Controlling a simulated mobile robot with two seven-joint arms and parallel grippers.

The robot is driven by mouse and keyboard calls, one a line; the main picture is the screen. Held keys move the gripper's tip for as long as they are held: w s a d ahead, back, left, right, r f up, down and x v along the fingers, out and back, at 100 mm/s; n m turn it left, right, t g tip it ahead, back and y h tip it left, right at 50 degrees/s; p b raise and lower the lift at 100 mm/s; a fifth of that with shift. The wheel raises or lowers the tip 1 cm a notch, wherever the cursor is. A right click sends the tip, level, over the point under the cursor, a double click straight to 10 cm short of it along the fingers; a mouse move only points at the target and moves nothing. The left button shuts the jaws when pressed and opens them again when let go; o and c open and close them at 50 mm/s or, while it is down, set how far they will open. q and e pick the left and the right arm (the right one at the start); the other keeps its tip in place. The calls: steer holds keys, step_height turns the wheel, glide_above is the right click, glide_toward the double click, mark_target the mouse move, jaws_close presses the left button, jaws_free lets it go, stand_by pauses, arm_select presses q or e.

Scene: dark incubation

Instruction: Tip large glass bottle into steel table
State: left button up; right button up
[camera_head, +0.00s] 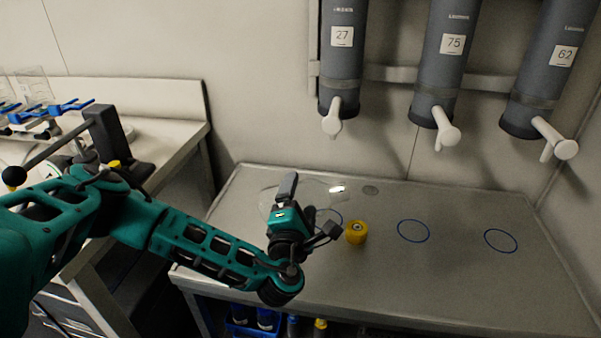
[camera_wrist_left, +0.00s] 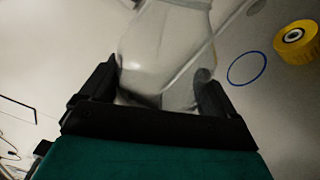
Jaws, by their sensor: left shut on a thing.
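The large glass bottle (camera_head: 318,191) is clear and hard to make out in the head view. It looks tipped well over, with its narrower end toward the right, above or on the steel table (camera_head: 455,275). My left gripper (camera_head: 309,209) is shut on it and hides part of it. In the left wrist view the bottle (camera_wrist_left: 165,45) sits between the two dark fingers of my left gripper (camera_wrist_left: 158,92). I cannot tell whether the bottle touches the table. My right gripper is not in view.
A yellow cap-like ring (camera_head: 356,233) lies on the table just right of my left gripper. Blue circles (camera_head: 413,231) mark the table. Several grey dispensers with white taps (camera_head: 440,128) hang above its back. The table's right and front parts are clear.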

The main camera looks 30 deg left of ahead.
arm_select(q)
steer(key=shift+f, duration=0.2)
steer(key=shift+r+n, duration=0.1)
steer(key=shift+n, duration=0.2)
steer(key=f+n+b, duration=0.1)
steer(key=d+f+n+b, duration=0.1)
steer(key=f+n+b, duration=0.1)
steer(key=shift+w+d, duration=0.15)
steer(key=shift+w, duration=0.05)
steer(key=shift+d+f+n, duration=0.15)
steer(key=shift+f+n, duration=0.05)
steer(key=shift+n, duration=0.2)
steer(key=shift+r, duration=0.1)
